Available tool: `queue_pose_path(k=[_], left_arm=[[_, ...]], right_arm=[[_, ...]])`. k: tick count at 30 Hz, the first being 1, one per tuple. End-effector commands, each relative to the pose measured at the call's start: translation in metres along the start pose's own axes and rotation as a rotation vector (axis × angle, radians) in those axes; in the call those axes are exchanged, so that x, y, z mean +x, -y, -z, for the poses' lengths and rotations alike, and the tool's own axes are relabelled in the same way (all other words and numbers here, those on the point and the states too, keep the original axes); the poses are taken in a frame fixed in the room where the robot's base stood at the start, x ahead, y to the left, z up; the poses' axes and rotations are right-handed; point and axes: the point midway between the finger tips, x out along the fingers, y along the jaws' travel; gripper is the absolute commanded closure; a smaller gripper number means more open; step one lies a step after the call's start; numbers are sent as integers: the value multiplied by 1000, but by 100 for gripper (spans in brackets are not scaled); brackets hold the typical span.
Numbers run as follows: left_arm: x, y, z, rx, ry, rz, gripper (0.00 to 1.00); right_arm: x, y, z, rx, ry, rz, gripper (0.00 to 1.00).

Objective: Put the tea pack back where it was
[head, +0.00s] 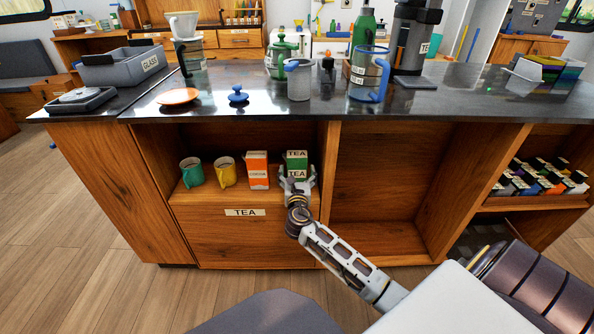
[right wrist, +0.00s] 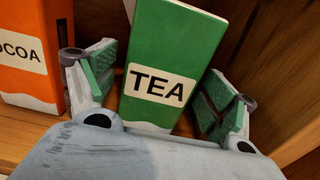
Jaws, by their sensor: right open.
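The green tea pack (head: 298,164) with white TEA labels stands upright on the shelf above the drawer marked TEA, at its right end. Two TEA labels show in the head view, one above the other; I cannot tell if a second pack stands behind. In the right wrist view the tea pack (right wrist: 176,58) stands between the fingers, tilted in the picture. My right gripper (head: 297,183) is open, one finger on each side of the pack, with gaps visible. The pack's lower part is partly hidden by the gripper. My left gripper is not in view.
An orange cocoa box (head: 257,170) stands just left of the tea pack; it also shows in the right wrist view (right wrist: 28,62). Yellow (head: 226,172) and teal (head: 191,173) mugs stand further left. A wooden divider (head: 329,170) is close on the right. The counter (head: 225,98) overhangs.

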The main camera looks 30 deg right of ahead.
Motion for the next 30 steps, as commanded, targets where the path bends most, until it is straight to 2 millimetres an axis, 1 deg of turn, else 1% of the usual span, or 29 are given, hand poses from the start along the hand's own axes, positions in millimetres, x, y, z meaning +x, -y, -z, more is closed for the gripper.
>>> queue_pose_path(k=[9, 21, 25, 30], left_arm=[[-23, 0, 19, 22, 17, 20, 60], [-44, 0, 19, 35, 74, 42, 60], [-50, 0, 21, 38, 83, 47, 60], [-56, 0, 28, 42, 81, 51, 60]], right_arm=[[-36, 0, 0, 0, -2, -1, 15], [-81, 0, 0, 0, -3, -1, 15], [-92, 0, -1, 0, -1, -1, 15], [-99, 0, 0, 1, -1, 0, 15]])
